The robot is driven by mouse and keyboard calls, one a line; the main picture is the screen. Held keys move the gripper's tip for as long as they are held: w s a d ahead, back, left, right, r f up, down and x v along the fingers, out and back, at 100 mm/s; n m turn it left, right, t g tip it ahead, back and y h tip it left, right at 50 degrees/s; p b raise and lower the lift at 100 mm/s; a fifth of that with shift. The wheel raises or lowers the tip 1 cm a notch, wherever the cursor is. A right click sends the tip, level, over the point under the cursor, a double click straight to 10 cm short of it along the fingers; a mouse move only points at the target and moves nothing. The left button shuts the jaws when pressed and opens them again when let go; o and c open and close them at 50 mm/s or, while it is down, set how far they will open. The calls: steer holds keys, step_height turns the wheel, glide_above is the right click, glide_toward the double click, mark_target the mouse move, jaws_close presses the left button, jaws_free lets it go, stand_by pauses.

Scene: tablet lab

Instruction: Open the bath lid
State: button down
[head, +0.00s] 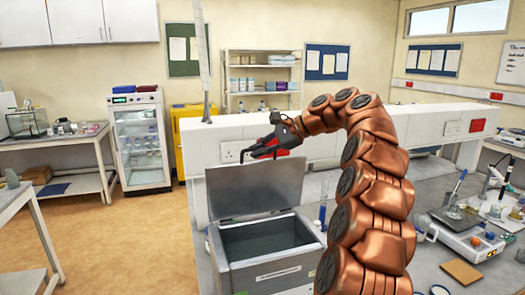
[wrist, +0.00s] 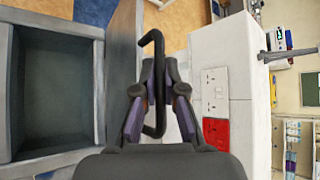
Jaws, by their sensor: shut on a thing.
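The grey metal bath (head: 280,274) stands on the bench in the lower middle of the head view, its basin open to view. Its lid (head: 245,192) stands raised, close to upright, at the back edge of the bath. In the wrist view the lid (wrist: 122,60) is seen nearly edge-on beside the open bath (wrist: 98,92). My gripper (head: 256,153) is at the top of the lid. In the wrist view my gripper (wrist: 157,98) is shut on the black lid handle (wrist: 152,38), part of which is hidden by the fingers.
A white raised bench divider (head: 440,118) with sockets runs behind the bath. A blue cylinder (head: 323,212) stands just right of the bath. A balance (head: 470,240) and glassware fill the bench further right. The floor (head: 130,235) at left is clear.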

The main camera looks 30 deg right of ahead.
steer(key=shift+w, duration=0.35)
stand_by(0.4)
steer(key=c, duration=1.2)
jaws_free()
steer(key=shift+d, duration=0.1)
steer(key=shift+v, duration=3.6)
steer(key=shift+d+r, duration=0.1)
steer(key=shift+r, duration=0.1)
